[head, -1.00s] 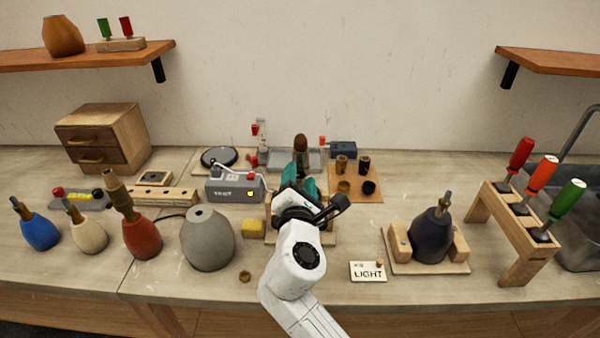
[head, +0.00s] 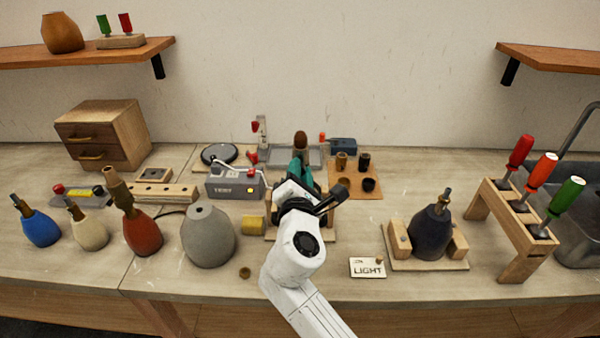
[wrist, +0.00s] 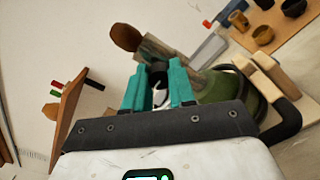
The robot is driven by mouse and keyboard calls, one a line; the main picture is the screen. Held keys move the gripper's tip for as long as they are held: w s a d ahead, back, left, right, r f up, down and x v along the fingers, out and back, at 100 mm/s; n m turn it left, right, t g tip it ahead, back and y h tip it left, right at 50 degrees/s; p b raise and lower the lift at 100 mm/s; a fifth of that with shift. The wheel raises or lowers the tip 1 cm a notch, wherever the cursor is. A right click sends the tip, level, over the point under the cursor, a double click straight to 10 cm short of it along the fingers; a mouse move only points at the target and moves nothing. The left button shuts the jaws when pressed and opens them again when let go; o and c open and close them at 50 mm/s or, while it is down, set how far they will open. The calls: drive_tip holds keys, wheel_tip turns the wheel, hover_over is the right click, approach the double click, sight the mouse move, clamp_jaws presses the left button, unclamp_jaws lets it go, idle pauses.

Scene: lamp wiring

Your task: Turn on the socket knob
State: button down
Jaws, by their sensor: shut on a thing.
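My gripper (wrist: 158,92) has teal fingers, which also show in the head view (head: 300,165). The fingers are closed on a small dark knob (wrist: 158,70) at the side of the lamp socket (wrist: 160,48). The knob is mostly hidden by the fingers, so its turn position cannot be told. The socket sits on a green lamp body (wrist: 226,86), which lies to the right of the fingers in the wrist view. A brown rounded piece (wrist: 125,37) tops the socket and shows above my gripper in the head view (head: 300,140). My arm hides most of this lamp there.
A wooden cradle (wrist: 270,85) borders the green body. A grey TEST box (head: 235,183) with a lit yellow light is left of my arm. A grey lamp body (head: 208,240) stands nearby. A dark lamp (head: 431,235) and a LIGHT card (head: 367,268) are at right.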

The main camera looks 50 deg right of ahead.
drive_tip(key=shift+f+m+b, duration=0.1)
drive_tip(key=shift+m+b, duration=0.2)
drive_tip(key=shift+b, duration=0.05)
drive_tip(key=shift+f+m+b, duration=0.1)
drive_tip(key=shift+m+b, duration=5.8)
drive_tip(key=shift+m, duration=2.1)
drive_tip(key=c, duration=0.9)
unclamp_jaws()
drive_tip(key=shift+c, duration=0.2)
drive_tip(key=shift+s, duration=0.1)
drive_tip(key=b+v, duration=0.1)
drive_tip(key=v, duration=0.9)
drive_tip(key=shift+s+a, duration=0.25)
drive_tip(key=shift+a, duration=0.05)
